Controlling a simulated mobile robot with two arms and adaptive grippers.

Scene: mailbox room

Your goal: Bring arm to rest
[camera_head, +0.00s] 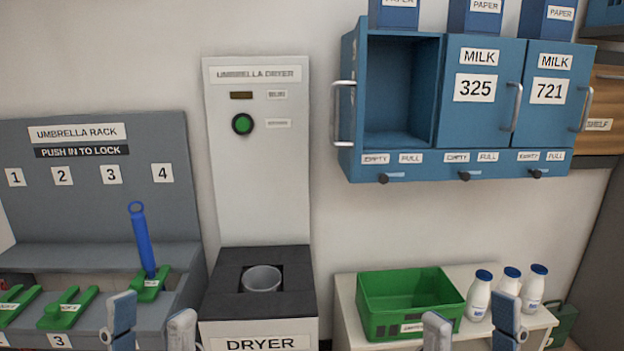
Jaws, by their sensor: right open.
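My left gripper (152,326) shows at the bottom edge, left of the dryer, in front of the umbrella rack. Its two fingers stand apart with nothing between them. My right gripper (472,326) shows at the bottom edge, in front of the low white table with the green crate. Its fingers are also apart and hold nothing. Only the upper parts of both grippers are in view; the arms are below the picture.
The grey umbrella rack (95,195) holds a blue umbrella (143,243) at slot 4. The umbrella dryer (258,160) stands in the middle. A green crate (405,285) and several milk bottles (479,295) stand on the white table (345,308). Blue mailboxes (480,100) hang above; the leftmost is open.

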